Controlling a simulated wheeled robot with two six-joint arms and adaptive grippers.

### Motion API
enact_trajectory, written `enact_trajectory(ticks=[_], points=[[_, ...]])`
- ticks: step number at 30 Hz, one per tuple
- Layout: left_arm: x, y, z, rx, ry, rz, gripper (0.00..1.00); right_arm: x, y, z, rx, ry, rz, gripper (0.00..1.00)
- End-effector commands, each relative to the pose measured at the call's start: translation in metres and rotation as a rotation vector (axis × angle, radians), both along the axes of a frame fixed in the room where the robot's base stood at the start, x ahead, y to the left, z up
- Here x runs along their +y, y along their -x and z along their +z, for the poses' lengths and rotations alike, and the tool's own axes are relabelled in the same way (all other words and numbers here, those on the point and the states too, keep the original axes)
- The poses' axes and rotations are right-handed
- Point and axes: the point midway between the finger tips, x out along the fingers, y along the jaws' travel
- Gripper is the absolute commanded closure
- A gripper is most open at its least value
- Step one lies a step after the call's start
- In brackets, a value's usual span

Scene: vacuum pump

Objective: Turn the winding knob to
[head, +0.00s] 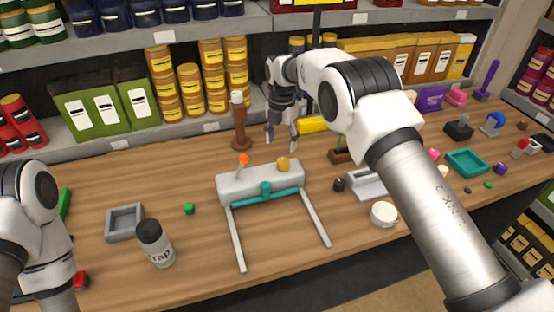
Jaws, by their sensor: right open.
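A light grey block (235,188) with two pale legs stands in the middle of the wooden table. It carries a small yellow knob (283,164) on top at the right, a lever with an orange ball (244,159) at the left, and a teal round piece (265,188) on a teal bar at its front. I cannot tell for certain which is the winding knob. My right gripper (281,142) is open and empty, pointing down above and behind the yellow knob, apparently apart from it. My left arm shows at the left edge; its gripper is not visible.
A brown post (239,128) with a white top stands left of my right gripper. A white disc (384,214) and teal tray (466,163) are right. Stocked shelves line the back.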

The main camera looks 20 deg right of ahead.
Motion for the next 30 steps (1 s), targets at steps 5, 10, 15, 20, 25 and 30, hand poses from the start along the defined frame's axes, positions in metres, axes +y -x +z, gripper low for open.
enact_trajectory(ticks=[5, 10, 15, 20, 25, 30], points=[[0.000, 0.001, 0.016, 0.002, 0.000, 0.000, 1.00, 0.000, 0.002, -0.021, 0.004, 0.000, -0.001, 0.36], [0.000, 0.000, 0.029, 0.002, 0.000, 0.000, 1.00, 0.000, 0.001, -0.054, 0.003, 0.000, -0.001, 0.36], [0.000, 0.000, 0.032, 0.001, 0.000, 0.000, 1.00, 0.000, 0.001, -0.072, 0.000, 0.000, -0.002, 0.36], [0.000, 0.000, 0.031, 0.001, 0.000, 0.000, 1.00, 0.000, 0.001, -0.074, -0.001, -0.001, -0.002, 0.36], [0.000, 0.000, 0.031, 0.002, 0.000, 0.000, 1.00, 0.000, 0.001, -0.074, 0.000, 0.000, -0.002, 0.79], [0.000, 0.000, 0.031, 0.002, 0.000, 0.000, 1.00, 0.000, 0.002, -0.074, 0.001, 0.000, -0.002, 0.96]])
